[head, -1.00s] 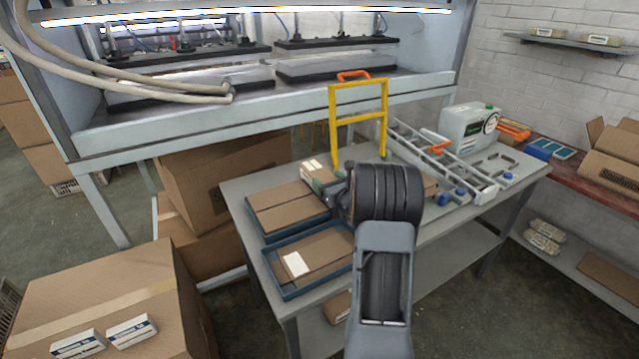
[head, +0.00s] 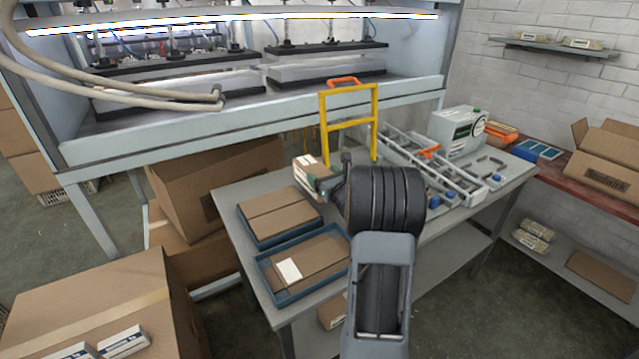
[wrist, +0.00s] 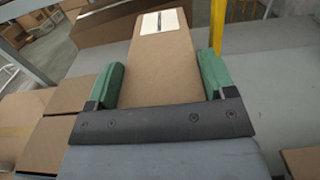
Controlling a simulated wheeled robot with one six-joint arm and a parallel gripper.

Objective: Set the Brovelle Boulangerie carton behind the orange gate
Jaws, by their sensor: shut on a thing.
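A brown carton with a white label (wrist: 160,60) is between the two green fingers of my gripper (wrist: 160,85) in the wrist view. The brand name on it is too small to read. In the head view the held carton (head: 310,178) shows at the left of my wrist, above the table and the trays, and my arm hides part of it. The orange-yellow gate frame (head: 323,125) stands upright at the table's back edge, just behind and to the right of the carton. One yellow post also shows in the wrist view (wrist: 218,28).
Two blue trays with flat brown cartons, a rear tray (head: 285,240) and a front tray (head: 268,285), lie on the table's left half. A metal rail conveyor (head: 400,150) and a pale machine (head: 458,130) stand right of the gate. The press bench (head: 250,115) is behind.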

